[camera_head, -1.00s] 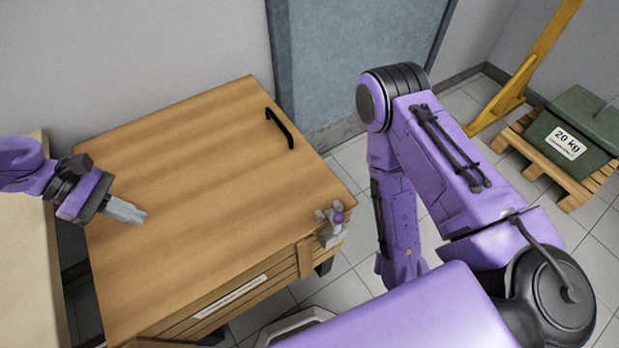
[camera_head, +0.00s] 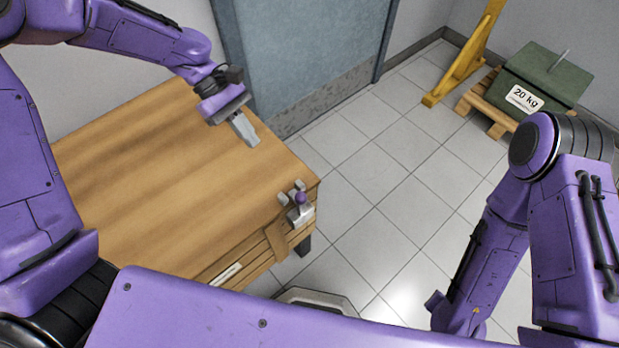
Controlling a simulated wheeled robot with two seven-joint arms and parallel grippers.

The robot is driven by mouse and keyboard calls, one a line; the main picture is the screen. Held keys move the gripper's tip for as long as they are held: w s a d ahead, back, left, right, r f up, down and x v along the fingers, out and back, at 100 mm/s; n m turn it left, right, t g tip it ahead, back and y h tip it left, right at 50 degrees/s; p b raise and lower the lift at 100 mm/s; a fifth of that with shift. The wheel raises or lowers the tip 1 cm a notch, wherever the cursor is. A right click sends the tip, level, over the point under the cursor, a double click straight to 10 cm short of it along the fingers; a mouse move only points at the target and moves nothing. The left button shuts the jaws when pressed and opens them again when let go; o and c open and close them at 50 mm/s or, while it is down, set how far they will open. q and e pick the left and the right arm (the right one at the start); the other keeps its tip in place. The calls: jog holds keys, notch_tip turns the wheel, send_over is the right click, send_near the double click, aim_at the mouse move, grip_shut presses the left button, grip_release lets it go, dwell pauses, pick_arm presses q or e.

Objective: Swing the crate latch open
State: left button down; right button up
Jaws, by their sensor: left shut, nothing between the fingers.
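The wooden crate (camera_head: 165,170) stands at the left with a flat lid. Its latch (camera_head: 299,212) is a grey metal piece with a purple knob, at the crate's right front corner. A wooden strip runs down the front face beside it. My left gripper (camera_head: 251,138) is shut and empty, over the far right part of the lid, up and left of the latch and apart from it. The lid's black handle is hidden, seemingly behind my left gripper. My right arm (camera_head: 490,255) hangs at the right; its gripper does not show.
Tiled floor (camera_head: 385,190) is open right of the crate. A green 20 kg box (camera_head: 545,78) sits on a wooden pallet (camera_head: 487,103) at the far right, beside a yellow post (camera_head: 466,62). A blue-grey door (camera_head: 300,50) is behind.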

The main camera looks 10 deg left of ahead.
pick_arm(q)
jog(key=shift+f, duration=0.1)
dwell(0.3)
jog(key=b, duration=0.1)
send_near(288, 192)
jog(key=shift+x, duration=1.2)
jog(key=d, duration=0.1)
jog(key=s+d, duration=0.1)
jog(key=d, duration=0.1)
jog(key=shift+s+d+f, duration=0.25)
jog(key=shift+s+f, duration=0.15)
jog(key=shift+s+d+f, duration=0.1)
jog(key=shift+s+d, duration=0.15)
jog(key=shift+d, duration=0.15)
